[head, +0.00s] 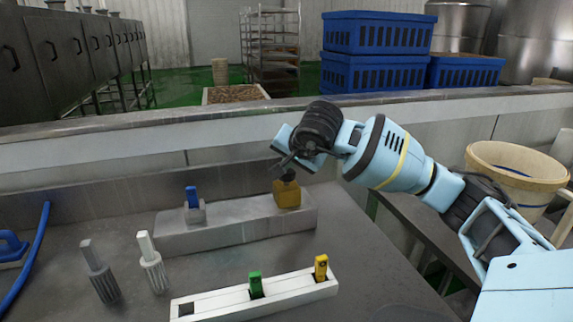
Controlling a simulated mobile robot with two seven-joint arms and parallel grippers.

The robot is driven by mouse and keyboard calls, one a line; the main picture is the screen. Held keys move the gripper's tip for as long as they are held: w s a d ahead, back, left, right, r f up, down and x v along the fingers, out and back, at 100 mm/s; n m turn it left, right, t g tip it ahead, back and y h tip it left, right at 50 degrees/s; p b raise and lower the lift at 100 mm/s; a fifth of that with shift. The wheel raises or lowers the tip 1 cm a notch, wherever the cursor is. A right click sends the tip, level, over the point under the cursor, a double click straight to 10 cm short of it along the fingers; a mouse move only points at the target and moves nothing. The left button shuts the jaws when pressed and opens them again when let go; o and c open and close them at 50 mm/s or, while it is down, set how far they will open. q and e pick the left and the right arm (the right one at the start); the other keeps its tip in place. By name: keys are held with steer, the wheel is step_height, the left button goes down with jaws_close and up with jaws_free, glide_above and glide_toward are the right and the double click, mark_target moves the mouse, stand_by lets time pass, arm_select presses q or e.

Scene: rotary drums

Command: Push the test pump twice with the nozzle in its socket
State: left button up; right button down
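A long grey block (235,232) lies on the table. On its right end stands a mustard-yellow unit with a black top (288,195), which looks like the test pump. On its left part a blue piece (191,196), likely the nozzle, stands upright in a small grey socket (195,215). My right gripper (286,164) points down just above the pump's black top. Its dark fingers blend with that top, so I cannot tell whether they touch or how far they are open. My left gripper is out of view.
A white rack (215,307) in front holds a green piece (255,285) and a yellow piece (321,268); its left slot is empty. Two ribbed grey pieces (101,275) (152,265) stand left of it. A blue hose (32,260) lies at far left. A raised ledge (100,132) runs behind.

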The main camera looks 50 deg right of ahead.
mark_target(288, 173)
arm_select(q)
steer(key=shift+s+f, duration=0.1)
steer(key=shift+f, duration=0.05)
arm_select(e)
steer(key=shift+f, duration=0.35)
steer(key=shift+r, duration=0.1)
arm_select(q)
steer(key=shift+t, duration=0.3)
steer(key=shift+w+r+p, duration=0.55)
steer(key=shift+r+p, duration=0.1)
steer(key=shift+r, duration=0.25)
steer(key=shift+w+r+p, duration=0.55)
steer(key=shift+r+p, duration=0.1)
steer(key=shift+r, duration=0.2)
arm_select(e)
steer(key=shift+r, duration=1.8)
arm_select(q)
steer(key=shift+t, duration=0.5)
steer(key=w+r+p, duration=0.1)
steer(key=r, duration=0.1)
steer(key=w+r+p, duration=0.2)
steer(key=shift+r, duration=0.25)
arm_select(e)
step_height(288, 173, up, 5)
